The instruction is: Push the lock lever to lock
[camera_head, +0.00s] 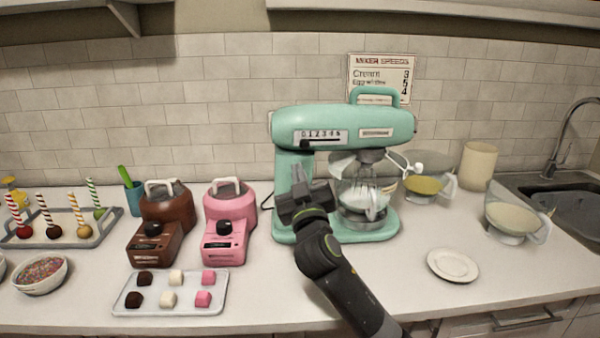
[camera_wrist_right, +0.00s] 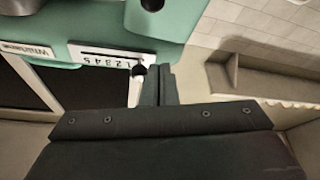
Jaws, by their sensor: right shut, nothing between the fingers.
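The teal stand mixer (camera_head: 345,125) stands at the back middle of the counter. Its number strip (camera_head: 322,137) is on the side of its head; in the right wrist view the strip (camera_wrist_right: 105,58) appears upside down, with a dark knob (camera_wrist_right: 138,70) at its end. Another black knob (camera_wrist_right: 152,4) shows on teal at the top edge of that view; I cannot tell which is the lock lever. My right gripper (camera_head: 297,178) is shut and empty, in front of the mixer's column below the strip. Its fingertips (camera_wrist_right: 159,76) appear beside the strip knob; contact is unclear. My left gripper is out of view.
A pink machine (camera_head: 224,240) and a brown one (camera_head: 160,240) stand left of the mixer, behind a sweets tray (camera_head: 150,303). A small plate (camera_head: 453,265) and a bowl (camera_head: 512,217) are to the right. The counter's front right is mostly clear.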

